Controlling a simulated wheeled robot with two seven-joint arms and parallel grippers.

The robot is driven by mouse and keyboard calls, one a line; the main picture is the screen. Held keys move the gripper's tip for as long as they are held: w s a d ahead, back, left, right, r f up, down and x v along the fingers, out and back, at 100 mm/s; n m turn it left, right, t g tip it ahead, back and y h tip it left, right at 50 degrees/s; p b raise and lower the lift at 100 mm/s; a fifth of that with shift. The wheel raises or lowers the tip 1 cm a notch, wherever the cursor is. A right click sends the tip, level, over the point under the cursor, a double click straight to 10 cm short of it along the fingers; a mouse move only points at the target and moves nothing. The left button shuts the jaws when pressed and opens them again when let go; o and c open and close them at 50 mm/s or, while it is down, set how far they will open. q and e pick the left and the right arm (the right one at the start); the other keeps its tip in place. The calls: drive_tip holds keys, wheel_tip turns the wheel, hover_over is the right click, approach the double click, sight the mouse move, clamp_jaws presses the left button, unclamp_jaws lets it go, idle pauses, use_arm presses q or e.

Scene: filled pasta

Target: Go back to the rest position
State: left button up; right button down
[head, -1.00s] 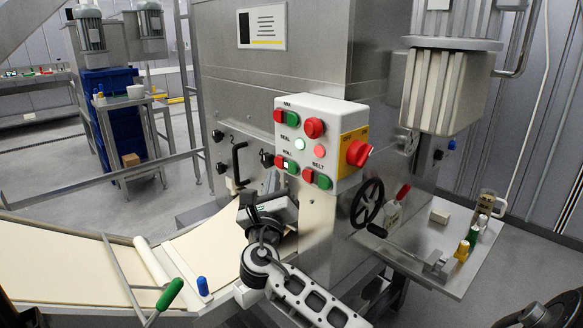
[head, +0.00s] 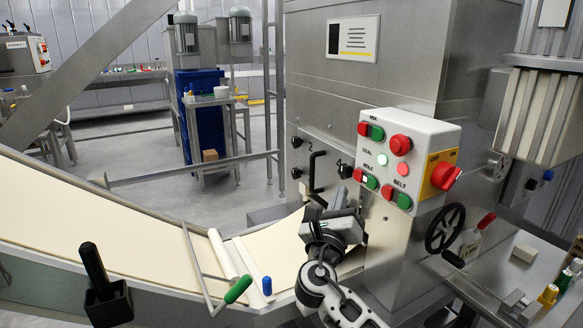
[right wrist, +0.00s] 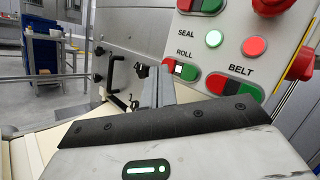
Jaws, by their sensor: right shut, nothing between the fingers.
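My right gripper (head: 314,206) is in front of the pasta machine, below and left of its button panel (head: 392,158). Its fingers are together and empty. In the right wrist view the closed fingers (right wrist: 157,87) point away past the left side of the panel (right wrist: 222,55), apart from its buttons as far as I can tell. My left gripper is not in view.
The belt with a pale dough sheet (head: 120,215) runs along the left. A handwheel (head: 445,228) sits right of my arm. A stand (head: 215,120) is behind.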

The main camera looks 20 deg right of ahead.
drive_tip(key=s+a+f+m+g+y, duration=0.1)
drive_tip(key=s+a+f+m+y, duration=0.25)
drive_tip(key=f, duration=0.45)
drive_tip(key=s+a+f+m+g+y, duration=0.1)
drive_tip(key=s+a+f+m+y, duration=0.15)
drive_tip(key=f+m+y, duration=0.35)
drive_tip(key=s+a+f+m+g+y, duration=0.1)
drive_tip(key=s+a+f+m+y, duration=0.2)
drive_tip(key=f, duration=0.6)
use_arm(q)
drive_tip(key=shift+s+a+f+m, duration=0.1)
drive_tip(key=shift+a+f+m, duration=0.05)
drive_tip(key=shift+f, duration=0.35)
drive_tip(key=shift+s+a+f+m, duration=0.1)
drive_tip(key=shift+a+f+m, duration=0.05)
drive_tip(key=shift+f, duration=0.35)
use_arm(e)
drive_tip(key=s+a+f+m+g+y, duration=0.1)
drive_tip(key=s+a+f+m+y, duration=0.1)
drive_tip(key=s+m, duration=0.6)
drive_tip(key=s+a+f+m+g+y, duration=0.1)
drive_tip(key=s+a+f+m+y, duration=0.2)
drive_tip(key=s+a+m, duration=0.4)
drive_tip(key=s+f+m, duration=0.1)
drive_tip(key=m, duration=0.1)
drive_tip(key=shift+m+g, duration=0.3)
drive_tip(key=shift+m, duration=0.05)
